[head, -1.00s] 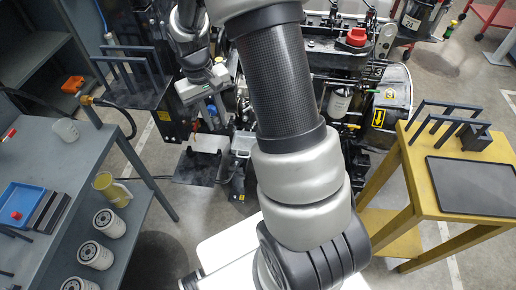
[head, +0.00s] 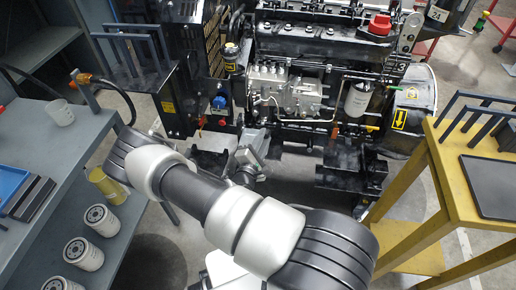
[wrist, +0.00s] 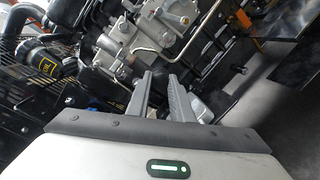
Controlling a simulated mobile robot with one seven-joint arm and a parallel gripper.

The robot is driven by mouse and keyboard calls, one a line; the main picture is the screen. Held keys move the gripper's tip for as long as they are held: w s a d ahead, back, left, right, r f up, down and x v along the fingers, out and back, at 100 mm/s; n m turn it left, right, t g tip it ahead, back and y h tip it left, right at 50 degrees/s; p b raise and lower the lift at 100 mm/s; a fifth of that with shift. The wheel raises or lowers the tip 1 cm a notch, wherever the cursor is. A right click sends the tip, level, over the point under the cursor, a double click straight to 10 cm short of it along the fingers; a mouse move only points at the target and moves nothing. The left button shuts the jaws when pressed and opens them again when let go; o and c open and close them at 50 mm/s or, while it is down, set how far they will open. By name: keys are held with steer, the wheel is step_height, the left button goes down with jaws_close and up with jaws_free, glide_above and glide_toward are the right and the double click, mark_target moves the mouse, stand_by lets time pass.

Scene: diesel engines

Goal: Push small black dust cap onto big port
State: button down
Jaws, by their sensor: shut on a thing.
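The diesel engine (head: 310,75) stands at the back centre, with pump and pipework on its near side. My gripper (head: 255,146) is low in front of it, seen from behind; its fingertips do not show clearly there. In the wrist view my gripper (wrist: 159,78) points towards the engine's metal fittings (wrist: 150,30), its two grey fingers near each other. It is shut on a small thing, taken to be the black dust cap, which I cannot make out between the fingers. I cannot tell which opening is the big port.
A grey bench (head: 130,232) with white filters (head: 102,220) and a yellow jug (head: 107,185) stands left. A yellow table (head: 455,195) with a dark mat (head: 492,185) stands right. A black cabinet with a blue fitting (head: 219,102) is left of the engine. Floor shows between.

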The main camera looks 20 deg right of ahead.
mark_target(263, 124)
steer(key=shift+w+d+f+n+t+y+b, duration=0.25)
steer(key=shift+w+d+f+t+b, duration=0.15)
steer(key=shift+w+b, duration=0.5)
steer(key=shift+w+d+f+n+t+y+b, duration=0.3)
steer(key=shift+w+f+b, duration=0.2)
steer(key=shift+w, duration=0.65)
steer(key=shift+w+d+f+n+t+y+b, duration=0.25)
steer(key=shift+w+f+t+b, duration=0.3)
steer(key=shift+w, duration=0.5)
steer(key=shift+r, duration=0.2)
steer(key=shift+p, duration=0.4)
steer(key=c, duration=2.5)
jaws_free()
steer(key=shift+w+d+f+p, duration=0.1)
steer(key=shift+w+d+p, duration=0.2)
steer(key=shift+w+p, duration=0.25)
steer(key=shift+c, duration=0.2)
steer(key=o, duration=1.1)
steer(key=shift+s, duration=0.1)
steer(key=shift+c, duration=0.2)
steer(key=shift+c, duration=0.4)
